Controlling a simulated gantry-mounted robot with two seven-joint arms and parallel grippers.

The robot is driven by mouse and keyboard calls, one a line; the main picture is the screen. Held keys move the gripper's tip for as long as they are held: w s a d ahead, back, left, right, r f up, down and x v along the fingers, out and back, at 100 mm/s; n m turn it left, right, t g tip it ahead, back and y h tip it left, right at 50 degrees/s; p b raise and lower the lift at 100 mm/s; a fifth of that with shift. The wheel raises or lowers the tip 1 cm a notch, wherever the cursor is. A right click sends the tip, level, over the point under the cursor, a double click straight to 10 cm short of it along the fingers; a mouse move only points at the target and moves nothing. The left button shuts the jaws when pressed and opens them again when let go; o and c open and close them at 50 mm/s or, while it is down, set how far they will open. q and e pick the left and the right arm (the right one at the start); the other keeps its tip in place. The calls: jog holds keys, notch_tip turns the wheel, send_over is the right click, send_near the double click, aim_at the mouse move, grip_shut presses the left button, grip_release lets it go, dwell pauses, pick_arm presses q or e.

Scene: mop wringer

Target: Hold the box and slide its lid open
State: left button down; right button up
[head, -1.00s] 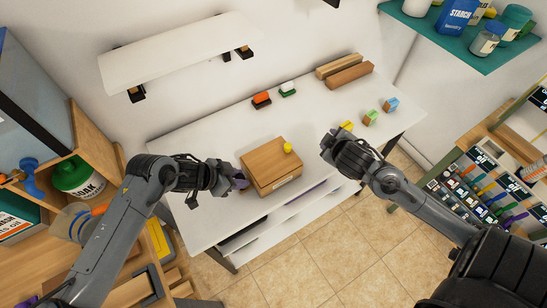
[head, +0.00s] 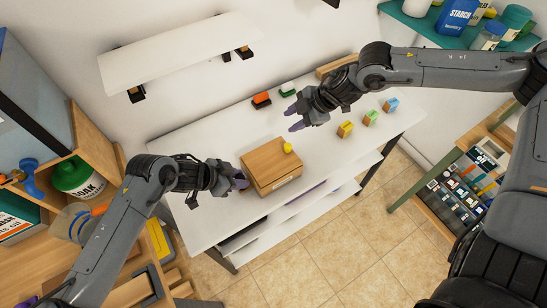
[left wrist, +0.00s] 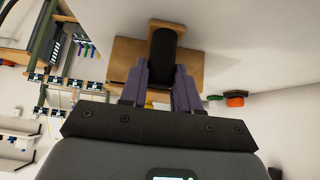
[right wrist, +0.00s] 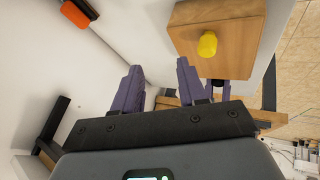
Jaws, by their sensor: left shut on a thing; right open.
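The wooden box (head: 268,160) sits on the white table with a yellow knob (head: 288,147) on its lid near the right end. The lid looks closed. The right wrist view shows the box (right wrist: 240,45), its yellow knob (right wrist: 208,44) and a black handle (right wrist: 216,83) on one side. My left gripper (head: 243,181) is at the box's left side, shut on the black handle, which also shows in the left wrist view (left wrist: 163,45). My right gripper (head: 293,118) is open and empty, above the table behind the box, apart from the knob.
Red (head: 261,99) and green (head: 287,90) items lie at the table's back. Yellow (head: 345,129), green (head: 370,118) and blue (head: 391,104) blocks stand to the right. A wall shelf (head: 175,52) hangs above.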

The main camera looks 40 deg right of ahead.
aim_at(289, 145)
jog(key=shift+s+a+f+m+g, duration=0.15)
jog(key=shift+s+a+f+g, duration=0.35)
jog(key=shift+f+g, duration=0.4)
jog(key=shift+s+a+f+m+g, duration=0.1)
jog(key=shift+s+a+f+g, duration=0.2)
jog(key=shift+a+f+g, duration=0.55)
jog(key=shift+s+a+f+m+g, duration=0.15)
jog(key=shift+s+a+f+g, duration=0.4)
jog(key=shift+f, duration=0.5)
jog(key=shift+w, duration=0.15)
grip_shut()
jog(key=shift+d, duration=0.1)
